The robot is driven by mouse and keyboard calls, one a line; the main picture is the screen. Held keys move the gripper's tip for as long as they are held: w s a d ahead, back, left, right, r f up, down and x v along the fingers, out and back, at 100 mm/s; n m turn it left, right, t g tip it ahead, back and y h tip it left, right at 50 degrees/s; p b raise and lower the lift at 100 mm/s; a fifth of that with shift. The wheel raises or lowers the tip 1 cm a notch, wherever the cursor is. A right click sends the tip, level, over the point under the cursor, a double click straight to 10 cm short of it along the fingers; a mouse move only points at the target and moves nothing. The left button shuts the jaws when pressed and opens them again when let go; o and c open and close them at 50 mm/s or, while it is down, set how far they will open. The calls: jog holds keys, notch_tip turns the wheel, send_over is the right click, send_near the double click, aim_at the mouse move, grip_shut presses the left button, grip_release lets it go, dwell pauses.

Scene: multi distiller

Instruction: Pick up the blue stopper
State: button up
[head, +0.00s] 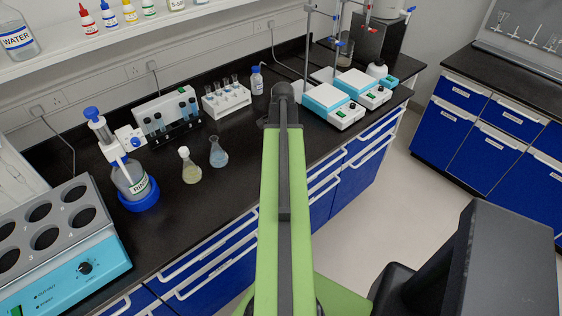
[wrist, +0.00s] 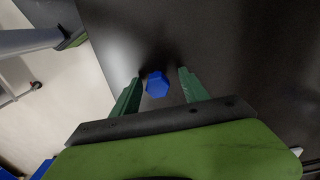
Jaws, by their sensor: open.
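The blue stopper (wrist: 157,86) is a small faceted blue piece on the dark bench top (wrist: 235,50) in the wrist view. My gripper (wrist: 159,76) is open, with one green finger to the left of the stopper and one to the right. The stopper lies in the gap between the fingers, with space visible on both sides. I cannot tell how high the fingers are above the bench. In the head view my green arm reaches over the bench, and the stopper and the fingers are hidden behind it.
A yellowish flask (head: 190,170) and a bluish flask (head: 218,154) stand on the bench left of my arm. A tube rack (head: 226,100) and a small blue-capped bottle (head: 257,82) stand farther back. Two hotplate stirrers (head: 333,106) (head: 364,88) are to the right. The bench's front edge is near.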

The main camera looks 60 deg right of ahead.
grip_shut()
dwell(0.3)
jog(key=shift+r, duration=0.1)
